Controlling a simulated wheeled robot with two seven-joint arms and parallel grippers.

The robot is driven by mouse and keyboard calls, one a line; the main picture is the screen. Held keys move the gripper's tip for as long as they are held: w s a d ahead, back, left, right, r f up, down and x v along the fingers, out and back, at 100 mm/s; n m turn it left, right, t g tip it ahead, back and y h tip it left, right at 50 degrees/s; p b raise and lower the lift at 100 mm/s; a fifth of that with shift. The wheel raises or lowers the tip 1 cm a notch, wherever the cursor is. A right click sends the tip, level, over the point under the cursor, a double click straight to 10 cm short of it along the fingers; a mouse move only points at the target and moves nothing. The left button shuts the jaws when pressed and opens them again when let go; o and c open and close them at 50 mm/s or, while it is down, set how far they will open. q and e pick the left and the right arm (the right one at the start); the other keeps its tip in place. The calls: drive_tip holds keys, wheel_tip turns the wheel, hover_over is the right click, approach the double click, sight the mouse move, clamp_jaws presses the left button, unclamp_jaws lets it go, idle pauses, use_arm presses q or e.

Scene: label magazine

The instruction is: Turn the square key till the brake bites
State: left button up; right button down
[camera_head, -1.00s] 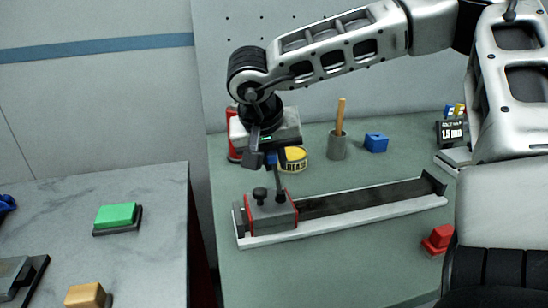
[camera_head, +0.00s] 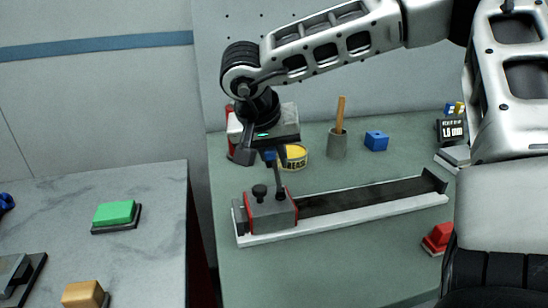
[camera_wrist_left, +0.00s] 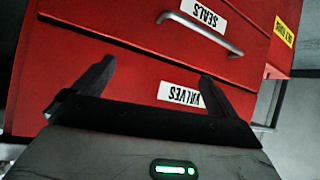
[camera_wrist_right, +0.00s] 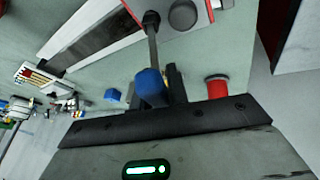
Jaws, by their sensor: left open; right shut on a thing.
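A square key with a blue handle (camera_wrist_right: 151,88) and a thin dark shaft (camera_wrist_right: 152,45) stands with its lower end at the top of a grey block with red edges (camera_head: 270,213). How deep it sits I cannot tell. My right gripper (camera_head: 270,155) is above the block, shut on the blue handle, which also shows in the head view. A dark round knob (camera_head: 260,192) stands beside the shaft. The block sits at the left end of a long dark rail (camera_head: 365,197). My left gripper (camera_wrist_left: 155,78) is open and empty, facing red drawers; it is outside the head view.
A yellow tin (camera_head: 295,157), a grey cup (camera_head: 337,146) with a wooden handle, and a blue block (camera_head: 376,141) stand behind the rail. A red button (camera_head: 438,238) is at right. A separate left counter carries a green block (camera_head: 115,213). The green bench before the rail is clear.

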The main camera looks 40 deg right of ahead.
drive_tip(key=shift+f+m+b, duration=0.1)
drive_tip(key=shift+m+b, duration=0.25)
drive_tip(key=shift+m, duration=0.25)
drive_tip(key=shift+s+d+m+g+h, duration=0.1)
drive_tip(key=shift+s+m+g+h, duration=0.05)
drive_tip(key=shift+m+g+h, duration=0.25)
drive_tip(key=shift+b, duration=0.35)
